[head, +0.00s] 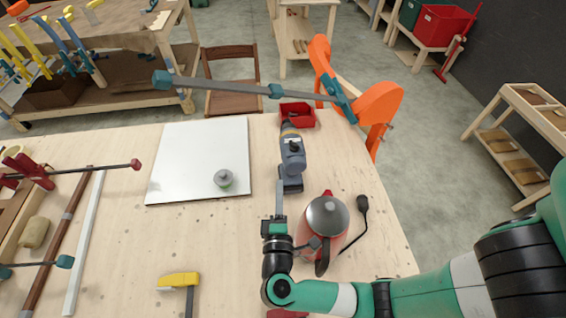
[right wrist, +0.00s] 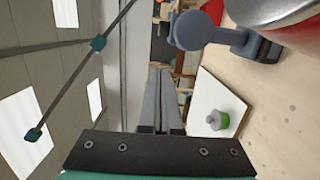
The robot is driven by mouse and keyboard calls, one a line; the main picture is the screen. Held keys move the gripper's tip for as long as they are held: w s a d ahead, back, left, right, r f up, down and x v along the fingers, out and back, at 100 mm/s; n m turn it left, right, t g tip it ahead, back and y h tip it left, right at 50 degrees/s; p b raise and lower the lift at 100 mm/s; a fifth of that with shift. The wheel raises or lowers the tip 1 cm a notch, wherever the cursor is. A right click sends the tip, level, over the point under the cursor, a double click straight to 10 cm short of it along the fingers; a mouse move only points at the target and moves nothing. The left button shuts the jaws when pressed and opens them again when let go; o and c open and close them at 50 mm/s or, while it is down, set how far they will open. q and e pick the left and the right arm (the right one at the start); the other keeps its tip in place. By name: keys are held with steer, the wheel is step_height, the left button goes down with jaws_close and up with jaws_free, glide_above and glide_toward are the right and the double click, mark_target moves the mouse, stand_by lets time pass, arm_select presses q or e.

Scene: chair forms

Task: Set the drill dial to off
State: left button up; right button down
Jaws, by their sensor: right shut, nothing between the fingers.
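The blue-grey drill (head: 291,155) stands on the light wooden table, with a small dark detail on its top. The dial's setting is too small to read. In the right wrist view the drill (right wrist: 205,32) lies sideways at the upper middle. My right gripper (head: 280,187) is shut and empty, its fingers pointing away from me just left of the drill's base. I cannot tell whether they touch it. The shut fingers show again in the right wrist view (right wrist: 159,78). My left gripper is not in view.
A red jug with a grey lid (head: 325,222) stands right beside my right wrist. A long grey clamp (head: 230,87) spans behind the drill, near a red tray (head: 299,115) and an orange chair form (head: 378,103).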

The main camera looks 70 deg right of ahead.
steer(key=p, duration=0.2)
glide_toward(287, 160)
steer(key=w+d+r, duration=0.4)
steer(key=w+d, duration=0.1)
steer(key=d+p, duration=0.1)
steer(key=s+d, duration=0.1)
steer(key=d, duration=0.1)
steer(key=shift+d+f+p, duration=0.15)
steer(key=shift+d+p, duration=0.05)
steer(key=shift+p, duration=0.2)
steer(key=shift+d+f, duration=0.1)
steer(key=shift+d, duration=0.3)
